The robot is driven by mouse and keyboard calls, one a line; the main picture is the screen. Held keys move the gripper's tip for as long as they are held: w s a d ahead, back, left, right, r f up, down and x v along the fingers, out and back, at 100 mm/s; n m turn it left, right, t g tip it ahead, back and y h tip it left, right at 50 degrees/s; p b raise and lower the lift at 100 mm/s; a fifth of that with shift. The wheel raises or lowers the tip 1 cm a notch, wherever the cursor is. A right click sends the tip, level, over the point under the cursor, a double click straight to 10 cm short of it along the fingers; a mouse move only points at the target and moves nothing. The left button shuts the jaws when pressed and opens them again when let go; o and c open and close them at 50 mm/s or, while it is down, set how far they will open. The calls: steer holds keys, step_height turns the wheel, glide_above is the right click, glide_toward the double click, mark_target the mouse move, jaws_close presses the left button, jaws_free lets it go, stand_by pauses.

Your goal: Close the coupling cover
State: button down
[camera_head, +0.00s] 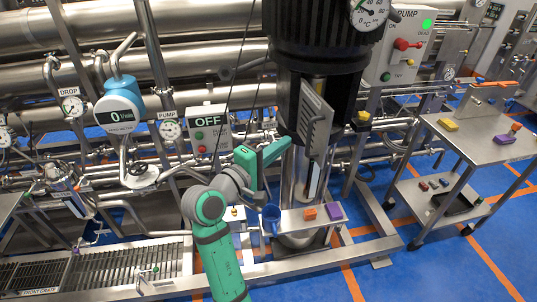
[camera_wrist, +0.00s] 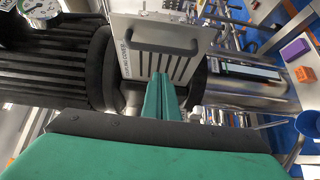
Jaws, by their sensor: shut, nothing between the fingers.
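The coupling cover (camera_head: 316,117) is a grey slotted plate with a bar handle, on the tall black-and-steel pump (camera_head: 322,40). In the head view it stands out at an angle from the pump body, and a dark gap shows beside it. In the wrist view the cover (camera_wrist: 185,28) faces me, with its dark handle (camera_wrist: 160,42) across it and slots below. My gripper (camera_head: 286,145) is at the left of the cover. Its green fingers (camera_wrist: 162,80) are together and empty, in front of the slotted part. I cannot tell whether they touch the plate.
A small shelf (camera_head: 292,223) below holds a blue cup (camera_head: 271,220), an orange block (camera_head: 310,213) and a purple block (camera_head: 334,211). A control box (camera_head: 209,134) reading OFF stands left, with pipes behind. A steel cart (camera_head: 470,140) is at right, with open blue floor between.

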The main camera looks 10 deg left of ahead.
steer(key=shift+w+d, duration=0.15)
steer(key=shift+d, duration=0.8)
steer(key=shift+w+d, duration=0.15)
steer(key=shift+d, duration=0.75)
